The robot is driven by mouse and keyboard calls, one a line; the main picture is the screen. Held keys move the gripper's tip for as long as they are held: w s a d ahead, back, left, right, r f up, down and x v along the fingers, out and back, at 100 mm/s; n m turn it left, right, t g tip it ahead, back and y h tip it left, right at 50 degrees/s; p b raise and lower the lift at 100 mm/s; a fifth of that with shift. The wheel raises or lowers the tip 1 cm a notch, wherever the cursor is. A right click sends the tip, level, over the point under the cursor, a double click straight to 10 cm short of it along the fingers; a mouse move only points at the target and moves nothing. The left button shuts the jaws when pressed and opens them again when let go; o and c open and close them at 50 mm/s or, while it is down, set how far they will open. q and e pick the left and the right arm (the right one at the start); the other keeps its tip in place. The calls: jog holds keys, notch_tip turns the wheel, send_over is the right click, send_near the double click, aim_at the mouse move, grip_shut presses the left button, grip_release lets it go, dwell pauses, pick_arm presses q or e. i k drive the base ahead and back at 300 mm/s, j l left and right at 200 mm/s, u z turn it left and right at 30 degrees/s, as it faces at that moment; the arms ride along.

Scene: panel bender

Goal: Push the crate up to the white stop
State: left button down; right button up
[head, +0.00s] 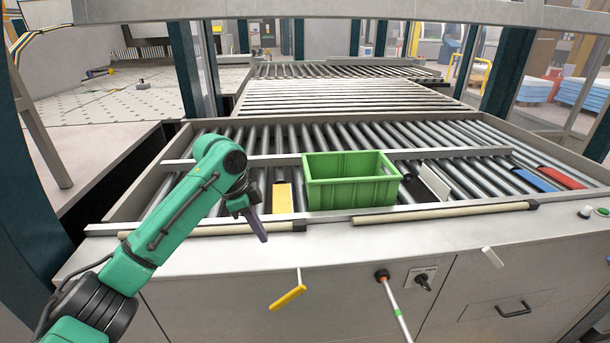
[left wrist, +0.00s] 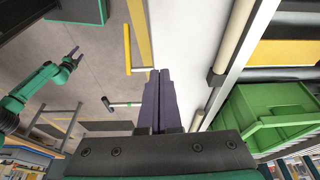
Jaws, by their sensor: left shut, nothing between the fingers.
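The green crate (head: 350,190) sits on the rollers just behind the front rail. The white stop (head: 434,180) is a tilted white plate to the right of the crate, with a dark piece beside it; a gap shows between stop and crate. My left gripper (head: 262,234) is shut and empty, pointing down in front of the rail, left of the crate and apart from it. In the left wrist view its closed fingers (left wrist: 160,100) show, with the crate (left wrist: 268,108) to the right. A small purple-tipped gripper (left wrist: 75,54), seemingly my right one, shows at the left there.
A yellow plate (head: 282,198) lies between my left gripper and the crate. Blue (head: 535,180) and red (head: 562,177) plates are at the far right. Padded bars (head: 440,212) run along the front rail. A yellow handle (head: 288,297) sticks out below.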

aim_at(351, 179)
jog(key=i, duration=1)
